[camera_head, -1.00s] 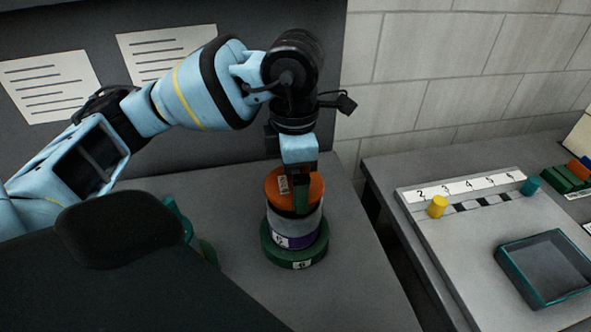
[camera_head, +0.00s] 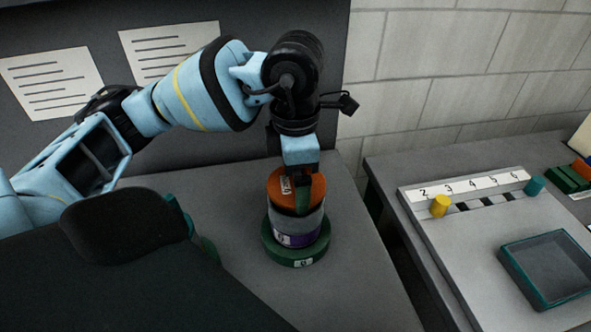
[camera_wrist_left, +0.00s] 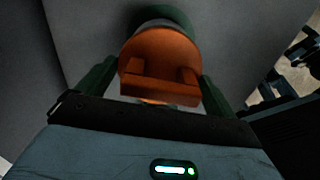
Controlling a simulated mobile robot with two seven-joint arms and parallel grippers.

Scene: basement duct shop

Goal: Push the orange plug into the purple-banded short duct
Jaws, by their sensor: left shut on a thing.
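The orange plug (camera_head: 313,188) sits at the top of the short grey duct (camera_head: 297,226), which carries a purple band (camera_head: 308,239). The duct stands upright on a round green base (camera_head: 315,257) with a white number label. My left gripper (camera_head: 303,198) points down from above and is shut on the orange plug. In the left wrist view the plug (camera_wrist_left: 158,62) lies between the two green fingers, with a raised bar across it. How deep the plug sits in the duct cannot be told exactly. My right gripper is not in view.
A second table (camera_head: 450,250) stands to the right across a gap. It holds a numbered strip (camera_head: 475,185), a yellow peg (camera_head: 440,206), a teal peg (camera_head: 535,186) and a teal-edged tray (camera_head: 518,275). A grey panel rises behind my arm.

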